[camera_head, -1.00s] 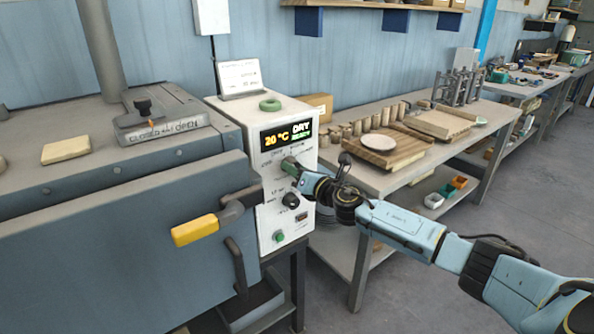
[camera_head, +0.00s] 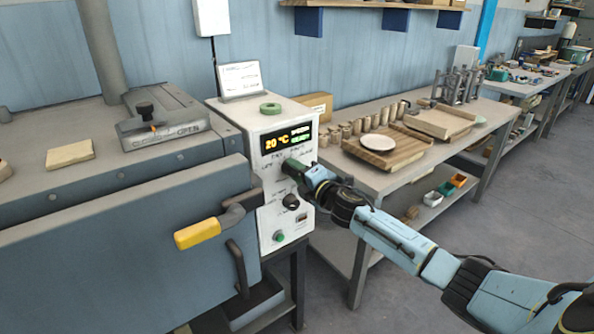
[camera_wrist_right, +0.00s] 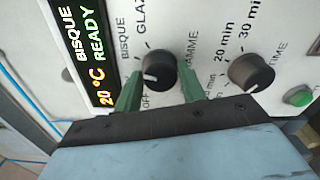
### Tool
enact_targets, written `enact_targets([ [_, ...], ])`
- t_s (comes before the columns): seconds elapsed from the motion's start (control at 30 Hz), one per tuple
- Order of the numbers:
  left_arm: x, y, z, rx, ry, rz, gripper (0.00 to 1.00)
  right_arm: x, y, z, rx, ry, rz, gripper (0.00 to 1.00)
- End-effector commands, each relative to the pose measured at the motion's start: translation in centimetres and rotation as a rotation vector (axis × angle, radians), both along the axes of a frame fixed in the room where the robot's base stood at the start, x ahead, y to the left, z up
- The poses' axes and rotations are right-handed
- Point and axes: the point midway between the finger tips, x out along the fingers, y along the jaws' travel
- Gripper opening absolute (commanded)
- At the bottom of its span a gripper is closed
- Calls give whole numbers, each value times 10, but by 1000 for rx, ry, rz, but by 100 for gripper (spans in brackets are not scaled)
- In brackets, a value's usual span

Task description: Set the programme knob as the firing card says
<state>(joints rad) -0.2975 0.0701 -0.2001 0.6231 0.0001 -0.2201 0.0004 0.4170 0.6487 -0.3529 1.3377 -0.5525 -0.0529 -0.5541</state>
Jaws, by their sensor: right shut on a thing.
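The control box (camera_head: 260,225) shows a display (camera_head: 286,138), which reads 20 °C, BISQUE, READY in the right wrist view (camera_wrist_right: 88,58). My right gripper (camera_head: 293,166) is at the programme knob (camera_wrist_right: 158,68), with its green fingers on either side and shut on it. The knob is black with a white pointer mark; the labels OFF, BISQUE and GLAZE show around it, partly covered by the fingers. A white card (camera_head: 240,78) stands on top of the box, its writing too small to read. My left gripper is not in view.
The time knob (camera_wrist_right: 251,73) sits beside the programme knob, with a green button (camera_wrist_right: 298,96) further along. The kiln's yellow handle (camera_head: 197,232) juts out at left. A green ring (camera_head: 270,108) lies on the box. A workbench (camera_head: 375,182) stands at right.

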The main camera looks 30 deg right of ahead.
Motion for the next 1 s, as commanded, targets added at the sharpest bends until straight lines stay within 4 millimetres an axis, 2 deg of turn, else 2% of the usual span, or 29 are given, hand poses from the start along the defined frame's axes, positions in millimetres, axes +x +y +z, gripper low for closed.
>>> enact_targets([
  [0.3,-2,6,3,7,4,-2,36,0,0,0,76,7,0,17],
  [0.73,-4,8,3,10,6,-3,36,0,0,0,81,7,0,17],
  [0.77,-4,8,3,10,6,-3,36,0,0,0,81,7,0,44],
  [0.9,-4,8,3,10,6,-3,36,0,0,0,80,7,0,62],
  [1.0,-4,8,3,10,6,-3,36,0,0,0,80,6,0,62],
])
